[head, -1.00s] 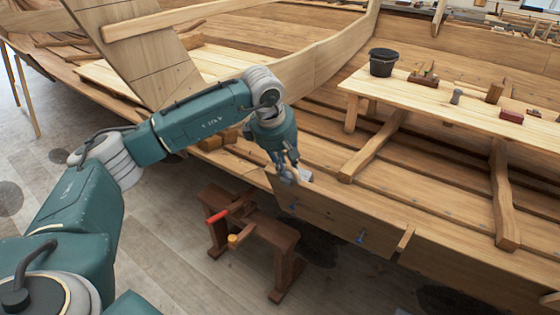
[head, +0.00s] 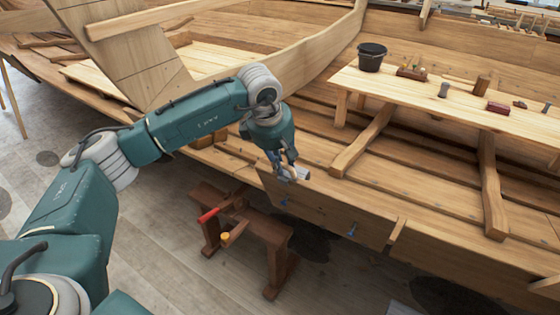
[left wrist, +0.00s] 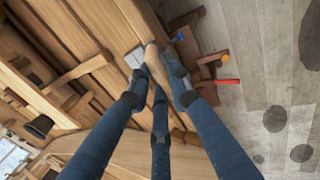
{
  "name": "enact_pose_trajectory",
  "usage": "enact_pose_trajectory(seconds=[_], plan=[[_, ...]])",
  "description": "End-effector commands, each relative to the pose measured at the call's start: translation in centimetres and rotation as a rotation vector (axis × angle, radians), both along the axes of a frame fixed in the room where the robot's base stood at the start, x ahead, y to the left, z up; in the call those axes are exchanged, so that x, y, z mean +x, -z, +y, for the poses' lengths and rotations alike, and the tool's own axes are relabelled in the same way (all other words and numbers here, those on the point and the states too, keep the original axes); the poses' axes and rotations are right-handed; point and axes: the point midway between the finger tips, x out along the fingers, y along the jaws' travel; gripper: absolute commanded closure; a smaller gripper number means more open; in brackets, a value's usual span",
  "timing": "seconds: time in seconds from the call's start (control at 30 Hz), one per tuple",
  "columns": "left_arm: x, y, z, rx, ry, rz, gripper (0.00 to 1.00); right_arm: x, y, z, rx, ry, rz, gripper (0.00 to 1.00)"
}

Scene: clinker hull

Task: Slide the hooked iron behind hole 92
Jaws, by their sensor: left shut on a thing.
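My left gripper (head: 285,172) is shut on the hooked iron (head: 302,174), a small grey metal piece, at the top edge of the outer hull plank (head: 320,208). In the left wrist view the fingers of the left gripper (left wrist: 160,68) close together at the plank edge, with the grey iron (left wrist: 136,57) on the inner side. The fingers partly hide the iron, and its hook cannot be made out. Blue marks (head: 352,231) sit on the plank's outer face. Hole numbers are too small to read. My right gripper is not in view.
A wooden trestle (head: 245,222) with red- and orange-ended tools stands on the floor below the plank. A long bench board (head: 440,98) inside the hull holds a black bucket (head: 371,57) and small tools. Cross timbers (head: 492,190) stand inside the hull. Floor at left is clear.

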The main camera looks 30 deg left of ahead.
Motion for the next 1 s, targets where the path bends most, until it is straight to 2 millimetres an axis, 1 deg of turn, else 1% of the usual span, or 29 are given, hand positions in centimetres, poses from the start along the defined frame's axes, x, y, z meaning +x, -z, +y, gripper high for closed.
enact_pose_trajectory(seconds=[0.03, 0.53, 0.57, 0.6, 0.67, 1.0], plan=[[-0.38, 0.40, -0.31, -0.002, 0.007, 0.014, 1.00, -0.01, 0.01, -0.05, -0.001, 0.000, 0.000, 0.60], [-0.40, 0.20, -0.21, -0.002, 0.006, 0.013, 1.00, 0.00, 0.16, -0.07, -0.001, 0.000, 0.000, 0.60], [-0.41, 0.19, -0.21, -0.002, 0.005, 0.013, 0.79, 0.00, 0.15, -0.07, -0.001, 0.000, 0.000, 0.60], [-0.40, 0.18, -0.20, -0.002, 0.005, 0.012, 0.71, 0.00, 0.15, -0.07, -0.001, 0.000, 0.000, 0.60], [-0.38, 0.17, -0.19, -0.002, 0.005, 0.012, 0.59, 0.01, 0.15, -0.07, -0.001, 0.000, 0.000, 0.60], [-0.39, 0.15, -0.07, -0.001, 0.003, 0.014, 0.59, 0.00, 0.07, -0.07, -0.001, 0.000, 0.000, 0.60]])
